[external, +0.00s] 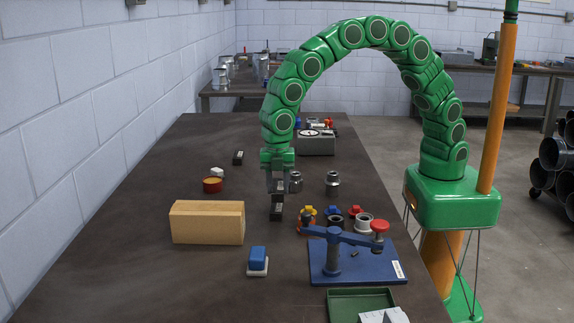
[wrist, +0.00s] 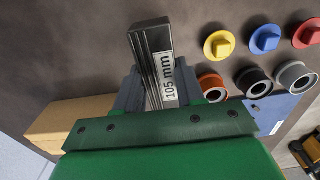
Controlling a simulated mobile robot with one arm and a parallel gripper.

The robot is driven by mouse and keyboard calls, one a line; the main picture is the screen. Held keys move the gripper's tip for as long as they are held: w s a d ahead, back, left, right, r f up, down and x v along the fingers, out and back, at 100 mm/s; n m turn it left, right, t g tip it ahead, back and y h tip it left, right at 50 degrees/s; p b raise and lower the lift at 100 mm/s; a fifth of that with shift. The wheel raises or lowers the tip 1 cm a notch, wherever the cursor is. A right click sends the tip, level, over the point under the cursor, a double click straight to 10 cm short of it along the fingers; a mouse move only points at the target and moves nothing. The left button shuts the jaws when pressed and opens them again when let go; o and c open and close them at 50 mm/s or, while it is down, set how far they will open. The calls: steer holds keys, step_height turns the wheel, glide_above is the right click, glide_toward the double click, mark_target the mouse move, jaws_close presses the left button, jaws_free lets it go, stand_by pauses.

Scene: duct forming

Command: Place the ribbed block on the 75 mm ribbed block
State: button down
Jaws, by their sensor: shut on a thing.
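My gripper (external: 278,190) points down over the middle of the table. It is shut on a dark ribbed block (external: 277,212). In the wrist view this block (wrist: 146,53) stands out from between the grey fingers (wrist: 145,90), and its white label reads 105 mm. Part of it is hidden by my gripper. Another small dark block (external: 238,157) with a pale label lies farther back on the left, apart from my gripper. Its label is too small to read, so I cannot tell whether it is the 75 mm one. I cannot tell whether anything lies under the held block.
A wooden block (external: 207,222) stands front left. Coloured plugs (wrist: 265,40) and rings (wrist: 253,82) lie to the right. A blue press fixture (external: 355,262), a green tray (external: 360,302) and a blue-and-white item (external: 258,261) are in front. A red cup (external: 212,185) sits at left.

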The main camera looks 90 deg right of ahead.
steer(key=shift+w+a+f, duration=0.1)
steer(key=shift+w+f, duration=0.15)
steer(key=shift+f, duration=1.55)
steer(key=shift+f, duration=0.15)
steer(key=c, duration=0.7)
jaws_free()
